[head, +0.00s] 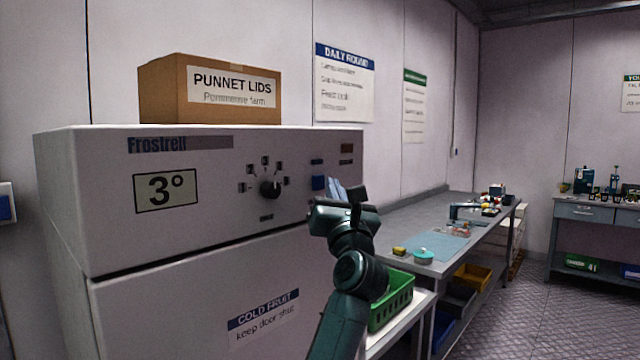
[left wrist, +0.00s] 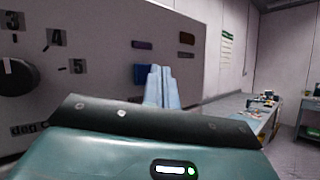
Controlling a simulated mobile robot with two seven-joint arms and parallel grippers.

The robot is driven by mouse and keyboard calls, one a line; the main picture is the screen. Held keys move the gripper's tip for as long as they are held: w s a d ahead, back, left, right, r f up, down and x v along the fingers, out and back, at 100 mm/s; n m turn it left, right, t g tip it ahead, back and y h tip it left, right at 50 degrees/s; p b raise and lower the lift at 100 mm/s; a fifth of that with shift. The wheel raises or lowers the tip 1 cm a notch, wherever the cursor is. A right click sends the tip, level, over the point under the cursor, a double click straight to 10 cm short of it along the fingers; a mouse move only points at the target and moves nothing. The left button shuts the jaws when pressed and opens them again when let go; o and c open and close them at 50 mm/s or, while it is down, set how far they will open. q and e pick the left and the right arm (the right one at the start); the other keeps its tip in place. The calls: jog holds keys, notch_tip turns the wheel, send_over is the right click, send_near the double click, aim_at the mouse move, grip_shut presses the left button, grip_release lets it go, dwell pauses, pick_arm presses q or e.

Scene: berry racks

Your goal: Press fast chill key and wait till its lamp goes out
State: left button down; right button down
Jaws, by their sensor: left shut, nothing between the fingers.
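The white Frostrell chiller (head: 75,160) stands at the left, with its control panel facing me. A square blue key (head: 318,183) sits under a small dark label at the panel's right; it also shows in the left wrist view (left wrist: 140,74). A small brown rectangle (head: 346,148), perhaps the lamp, is up and right of the key and shows no glow; it is also in the left wrist view (left wrist: 186,38). My left gripper (head: 336,188) is shut and empty, its pale blue fingers just right of the key in the picture. I cannot tell whether they touch it.
A black dial (head: 270,187) and a 3° display (head: 166,191) are on the panel. A punnet lids box (head: 160,92) stands on top. A green basket (head: 392,300) is beside the chiller, with a long workbench (head: 400,238) beyond. The floor at right is clear.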

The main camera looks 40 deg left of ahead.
pick_arm(q)
jog(key=shift+a, duration=0.45)
jog(key=shift+w+a+p, duration=0.1)
jog(key=shift+a+p, duration=0.35)
dwell(0.7)
jog(key=shift+d, duration=0.85)
jog(key=shift+d, duration=0.1)
jog(key=d, duration=0.5)
jog(key=shift+s, duration=0.3)
jog(key=shift+a, duration=0.1)
dwell(0.6)
